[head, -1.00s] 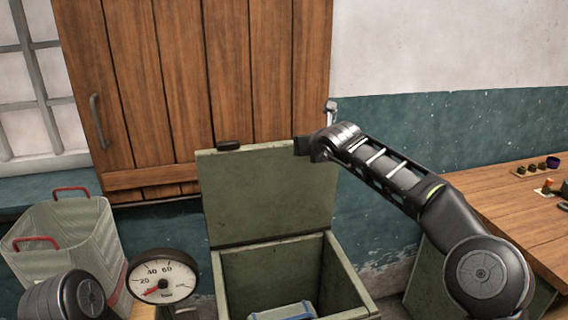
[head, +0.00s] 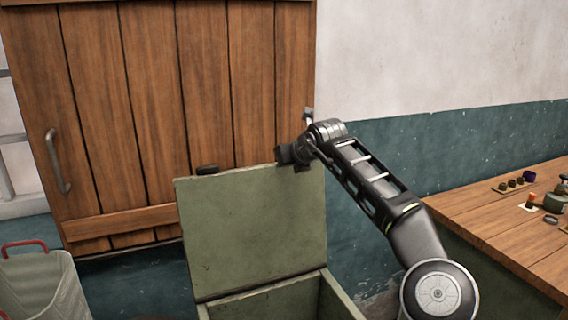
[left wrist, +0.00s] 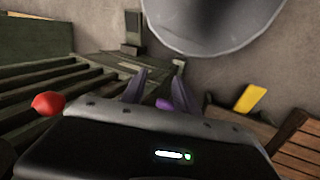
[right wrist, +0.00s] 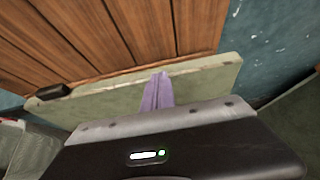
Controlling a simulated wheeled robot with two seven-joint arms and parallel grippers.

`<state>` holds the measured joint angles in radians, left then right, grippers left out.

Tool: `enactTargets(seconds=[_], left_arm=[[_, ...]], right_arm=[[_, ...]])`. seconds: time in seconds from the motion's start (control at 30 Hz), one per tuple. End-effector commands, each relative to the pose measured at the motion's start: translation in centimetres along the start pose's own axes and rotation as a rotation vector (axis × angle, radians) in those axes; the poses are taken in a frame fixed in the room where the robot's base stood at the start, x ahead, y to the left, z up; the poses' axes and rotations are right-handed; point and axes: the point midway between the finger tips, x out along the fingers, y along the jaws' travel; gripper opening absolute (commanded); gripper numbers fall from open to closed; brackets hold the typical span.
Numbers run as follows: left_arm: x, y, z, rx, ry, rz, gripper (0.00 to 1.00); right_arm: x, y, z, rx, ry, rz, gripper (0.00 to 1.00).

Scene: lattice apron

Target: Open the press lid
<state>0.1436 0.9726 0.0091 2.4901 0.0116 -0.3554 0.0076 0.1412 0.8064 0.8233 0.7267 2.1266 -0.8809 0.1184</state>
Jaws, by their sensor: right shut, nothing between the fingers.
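The press is a green box (head: 265,305), cut off by the lower edge of the head view. Its green lid (head: 250,235) stands up, raised well off the opening, with a small black handle (head: 207,170) on its top edge. My right gripper (head: 288,155) is at the lid's top edge near the right corner. In the right wrist view, the right fingers (right wrist: 159,80) are closed together in front of the lid (right wrist: 205,82); whether they touch it I cannot tell. My left gripper (left wrist: 158,72) shows only in the left wrist view, its fingers apart and empty.
A wooden door (head: 150,110) is close behind the lid. A pale basket with red handles (head: 40,285) stands at the left. A wooden table (head: 520,220) with small items is at the right. A large grey round shape (left wrist: 215,20) is above the left fingers.

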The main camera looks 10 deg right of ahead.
Motion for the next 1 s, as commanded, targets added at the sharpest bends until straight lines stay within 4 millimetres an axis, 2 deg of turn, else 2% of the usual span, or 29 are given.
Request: enactTargets(seconds=[0.33, 0.47, 0.7, 0.83, 1.0], left_arm=[[0.5, -0.2, -0.1, 0.000, 0.002, 0.001, 0.36], [1.3, -0.4, -0.2, 0.002, 0.004, 0.003, 0.36], [2.5, -0.7, -0.4, 0.006, 0.008, 0.008, 0.36], [2.7, -0.8, -0.5, 0.007, 0.009, 0.009, 0.36], [2.7, -0.7, -0.5, 0.007, 0.010, 0.010, 0.36]], right_arm=[[-0.7, -0.1, -0.1, 0.000, -0.002, -0.001, 0.00], [-2.3, -0.1, -0.2, -0.001, -0.004, -0.002, 0.00], [-6.3, -0.1, -0.2, 0.000, -0.004, -0.002, 0.00], [-7.6, 0.0, -0.1, 0.000, -0.001, -0.001, 0.00], [-7.9, 0.0, -0.1, 0.000, 0.000, 0.000, 0.00]])
